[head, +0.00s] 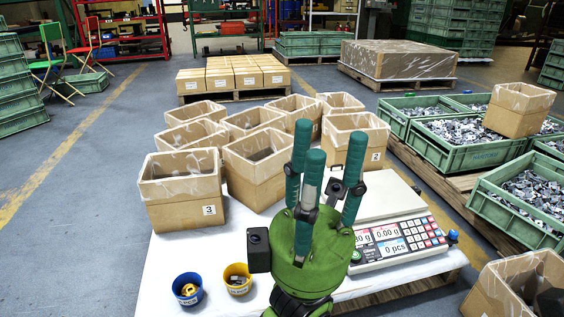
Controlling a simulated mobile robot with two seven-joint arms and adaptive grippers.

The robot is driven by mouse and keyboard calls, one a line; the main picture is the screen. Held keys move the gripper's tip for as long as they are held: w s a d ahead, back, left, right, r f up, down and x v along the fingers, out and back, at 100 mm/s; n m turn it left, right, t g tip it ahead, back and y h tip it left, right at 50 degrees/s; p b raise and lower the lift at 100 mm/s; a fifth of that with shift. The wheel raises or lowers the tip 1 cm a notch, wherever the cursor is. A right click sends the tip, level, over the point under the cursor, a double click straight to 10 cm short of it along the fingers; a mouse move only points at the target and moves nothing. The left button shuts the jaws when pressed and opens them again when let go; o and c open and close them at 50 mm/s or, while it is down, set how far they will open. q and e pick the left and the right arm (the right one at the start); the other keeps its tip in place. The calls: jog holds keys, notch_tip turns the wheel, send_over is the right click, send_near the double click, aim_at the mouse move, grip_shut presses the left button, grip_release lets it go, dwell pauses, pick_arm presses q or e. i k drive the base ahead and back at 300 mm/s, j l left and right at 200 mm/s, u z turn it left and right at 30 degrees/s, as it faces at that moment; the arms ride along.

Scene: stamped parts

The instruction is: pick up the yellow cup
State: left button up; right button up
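The yellow cup (237,270) stands upright on the white tabletop near its front edge, with small metal parts visible inside and a dark label on its front. My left gripper (325,158) is green with three fingers pointing up and away. The fingers are spread apart with nothing between them. It is above the table, to the right of the yellow cup and not touching it. My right gripper is not in view.
A blue cup (187,289) with parts stands just left of the yellow cup. A counting scale (395,235) is right of my gripper. Several cardboard boxes (185,213) fill the back of the table. The white surface (190,250) behind the cups is clear.

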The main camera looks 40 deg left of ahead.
aim_at(237, 281)
jog(key=u, duration=1.5)
